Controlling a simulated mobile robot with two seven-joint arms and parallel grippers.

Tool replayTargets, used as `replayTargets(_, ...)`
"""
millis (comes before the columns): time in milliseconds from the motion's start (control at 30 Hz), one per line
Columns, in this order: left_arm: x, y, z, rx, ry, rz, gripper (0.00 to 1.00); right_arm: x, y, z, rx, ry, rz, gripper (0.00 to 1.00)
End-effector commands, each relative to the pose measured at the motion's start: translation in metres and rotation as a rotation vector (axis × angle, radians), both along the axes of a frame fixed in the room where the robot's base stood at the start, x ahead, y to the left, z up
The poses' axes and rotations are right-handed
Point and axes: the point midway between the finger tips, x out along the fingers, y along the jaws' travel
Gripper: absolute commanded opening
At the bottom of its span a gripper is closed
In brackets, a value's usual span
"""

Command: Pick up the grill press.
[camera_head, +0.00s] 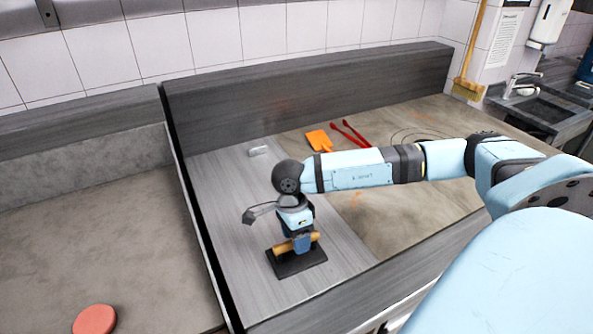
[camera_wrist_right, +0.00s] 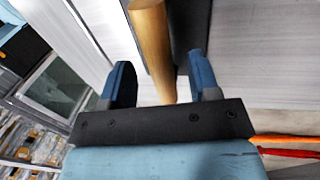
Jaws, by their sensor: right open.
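The grill press has a dark flat plate (camera_head: 287,268) and a wooden bar handle (camera_head: 281,249). It lies on the grey metal surface at the front of the counter in the head view. My right gripper (camera_head: 301,246) points down at the handle, with its blue fingers at handle level. In the right wrist view the wooden handle (camera_wrist_right: 154,45) runs between the two open fingers (camera_wrist_right: 160,75), with a gap visible on each side. The gripper hides part of the handle in the head view. My left gripper is not in view.
An orange spatula (camera_head: 319,140) and red tongs (camera_head: 350,133) lie behind my right forearm. A small metal piece (camera_head: 259,150) sits near the back wall. A reddish disc (camera_head: 94,319) lies on the left surface. A raised edge (camera_head: 365,290) runs along the front.

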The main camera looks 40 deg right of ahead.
Motion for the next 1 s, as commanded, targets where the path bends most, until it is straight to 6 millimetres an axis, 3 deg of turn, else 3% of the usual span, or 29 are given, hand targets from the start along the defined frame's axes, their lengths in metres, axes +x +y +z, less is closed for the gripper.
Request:
replayTargets(167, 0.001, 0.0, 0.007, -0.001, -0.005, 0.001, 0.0, -0.003, 0.001, -0.018, 0.001, 0.0, 0.0, 0.56)
replayTargets(400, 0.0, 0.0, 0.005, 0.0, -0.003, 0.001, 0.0, -0.004, 0.001, -0.02, 0.001, -0.001, 0.0, 0.56)
replayTargets(633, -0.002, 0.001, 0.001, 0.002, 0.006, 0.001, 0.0, -0.003, 0.001, -0.02, 0.001, -0.001, 0.0, 0.03)
replayTargets(1000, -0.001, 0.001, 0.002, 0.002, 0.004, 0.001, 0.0, -0.003, 0.001, -0.018, 0.001, -0.003, 0.0, 0.0)
